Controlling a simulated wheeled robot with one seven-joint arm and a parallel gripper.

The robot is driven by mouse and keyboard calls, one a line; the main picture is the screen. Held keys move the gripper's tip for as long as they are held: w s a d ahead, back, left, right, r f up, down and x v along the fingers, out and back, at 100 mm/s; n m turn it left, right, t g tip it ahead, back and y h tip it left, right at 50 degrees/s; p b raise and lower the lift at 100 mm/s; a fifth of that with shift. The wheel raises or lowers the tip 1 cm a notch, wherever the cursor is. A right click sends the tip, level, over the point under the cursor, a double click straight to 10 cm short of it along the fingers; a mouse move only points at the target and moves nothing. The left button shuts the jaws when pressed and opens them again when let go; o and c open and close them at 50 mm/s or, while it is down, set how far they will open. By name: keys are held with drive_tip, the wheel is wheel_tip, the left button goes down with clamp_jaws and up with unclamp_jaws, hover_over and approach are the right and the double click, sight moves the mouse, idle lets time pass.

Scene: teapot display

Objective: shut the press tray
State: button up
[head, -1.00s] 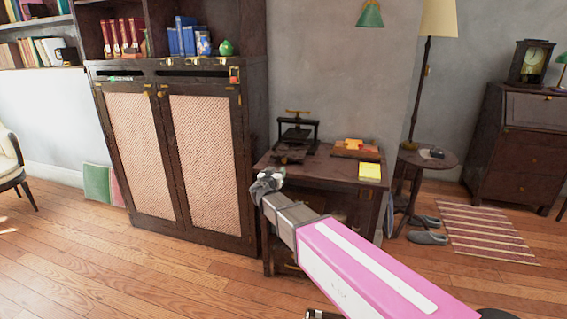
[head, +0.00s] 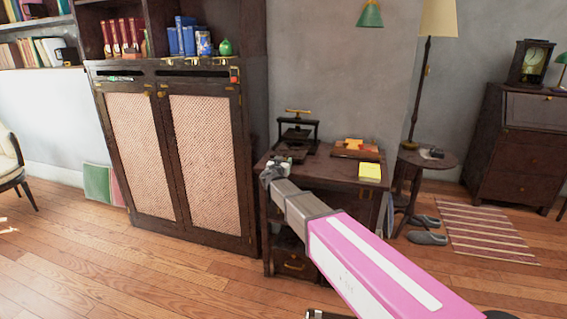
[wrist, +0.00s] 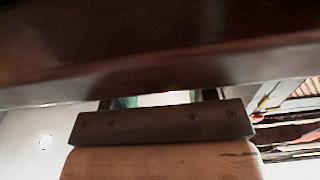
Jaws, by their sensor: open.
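The dark press (head: 297,132), with a brass handle on top, stands at the back left of the wooden desk (head: 335,181). Its tray is small and dark at the press's foot, and I cannot tell how far out it is. My gripper (head: 272,171) is open at the desk's front left corner, just in front of the press. It partly covers the low front of the press. In the wrist view a dark wooden surface (wrist: 150,45) fills the top, very close. Below it is a dark bar with screws (wrist: 160,122) above a pale wooden piece; I cannot tell what these belong to.
An orange-and-brown stack (head: 355,148) and a yellow pad (head: 369,171) lie on the desk's right. A tall cabinet (head: 205,165) stands close on the left. A round side table (head: 425,160) and lamp are at the right. The floor in front is clear.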

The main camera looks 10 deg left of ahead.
sight(286, 157)
drive_tip(key=shift+w, duration=0.3)
clamp_jaws()
drive_tip(key=w, duration=0.4)
drive_tip(key=shift+d, duration=0.2)
drive_tip(key=shift+s, duration=0.1)
unclamp_jaws()
drive_tip(key=s, duration=1)
drive_tip(key=shift+s+a, duration=0.35)
drive_tip(key=shift+a, duration=0.05)
